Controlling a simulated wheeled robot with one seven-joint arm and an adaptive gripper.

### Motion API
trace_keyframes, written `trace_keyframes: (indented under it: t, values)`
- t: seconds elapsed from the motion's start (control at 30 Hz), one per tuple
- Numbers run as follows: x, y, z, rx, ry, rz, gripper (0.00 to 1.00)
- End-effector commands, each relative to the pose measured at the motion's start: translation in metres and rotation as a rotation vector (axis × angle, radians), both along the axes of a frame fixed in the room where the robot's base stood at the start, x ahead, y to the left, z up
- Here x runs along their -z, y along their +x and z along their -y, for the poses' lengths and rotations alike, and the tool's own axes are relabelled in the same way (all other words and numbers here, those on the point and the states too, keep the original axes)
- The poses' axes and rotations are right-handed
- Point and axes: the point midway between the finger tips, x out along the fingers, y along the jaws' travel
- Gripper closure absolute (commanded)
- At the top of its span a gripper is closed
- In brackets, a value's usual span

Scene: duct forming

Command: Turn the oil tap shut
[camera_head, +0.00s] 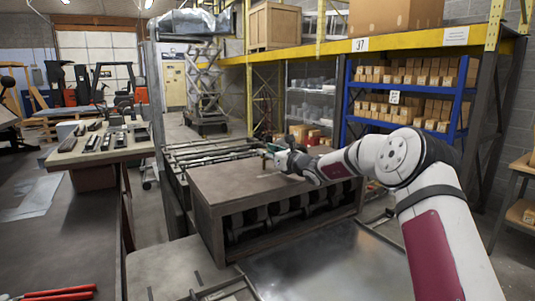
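My arm reaches in from the right, over a brown box-shaped machine (262,182) with a dark opening in its front. My gripper (270,151) is at the far edge of the machine's top, small and dark in this view. Its fingers are too small to tell whether they are open or shut. I cannot make out the oil tap; it may be hidden by my gripper or too small to see.
A shiny metal sheet (320,265) lies in front of the machine. A roller-like bed (205,152) runs behind it. A workbench with tools (100,150) stands at the left. Red-handled tools (55,293) lie at the lower left. A blue shelf of small boxes (405,95) stands behind.

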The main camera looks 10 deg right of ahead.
Motion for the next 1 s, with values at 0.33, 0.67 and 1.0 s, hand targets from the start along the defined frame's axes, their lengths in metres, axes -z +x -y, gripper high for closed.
trace_keyframes:
  t: [0.33,0.67,1.0]
  values:
    - [0.0001,0.0010,-0.0004,0.000,0.001,0.000,0.84]
    - [0.0001,0.0003,-0.0033,-0.001,0.003,-0.001,1.00]
    - [-0.0017,-0.0022,-0.0097,0.091,0.005,-0.002,1.00]
